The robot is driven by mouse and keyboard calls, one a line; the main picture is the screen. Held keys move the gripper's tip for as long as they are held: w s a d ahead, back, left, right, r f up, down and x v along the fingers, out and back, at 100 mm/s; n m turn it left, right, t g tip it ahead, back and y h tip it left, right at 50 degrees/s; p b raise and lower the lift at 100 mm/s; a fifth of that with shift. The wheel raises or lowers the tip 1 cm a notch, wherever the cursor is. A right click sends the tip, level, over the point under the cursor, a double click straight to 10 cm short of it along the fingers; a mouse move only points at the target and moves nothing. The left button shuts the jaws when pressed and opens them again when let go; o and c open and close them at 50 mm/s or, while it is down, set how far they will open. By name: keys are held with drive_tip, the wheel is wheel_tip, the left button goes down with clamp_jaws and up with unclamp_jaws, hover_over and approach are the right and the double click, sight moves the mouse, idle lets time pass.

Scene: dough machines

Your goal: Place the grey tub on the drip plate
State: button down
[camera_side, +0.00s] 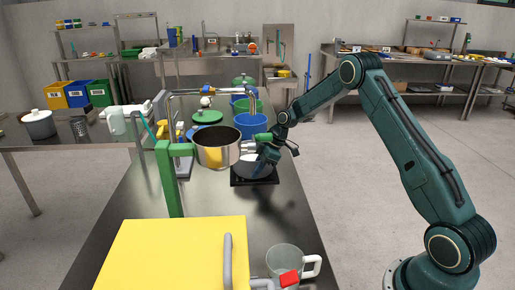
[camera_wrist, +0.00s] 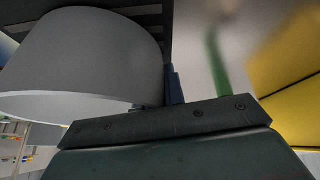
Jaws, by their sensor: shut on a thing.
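The grey tub (camera_side: 217,149), a shiny round metal vessel, is held up roughly level above the bench in the side view. My gripper (camera_side: 247,147) is shut on its right-hand wall. In the wrist view the tub (camera_wrist: 80,65) fills the upper left as a curved grey wall, with a dark finger (camera_wrist: 173,85) against its edge; the other finger is hidden. A black square plate (camera_side: 241,181), apparently the drip plate, lies on the bench below and right of the tub. A greyish round shape on it is partly hidden by my gripper.
A green post (camera_side: 169,180) stands close to the tub's left. Blue (camera_side: 251,126) and green buckets stand behind. A yellow box (camera_side: 170,255) and a clear jug (camera_side: 285,262) are in front. The bench between the plate and jug is clear.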

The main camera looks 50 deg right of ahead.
idle(0.3)
drive_tip(key=c, duration=1.5)
unclamp_jaws()
drive_tip(key=shift+f, duration=0.1)
drive_tip(key=v, duration=1.2)
drive_tip(key=shift+a+r, duration=0.1)
drive_tip(key=shift+r, duration=0.15)
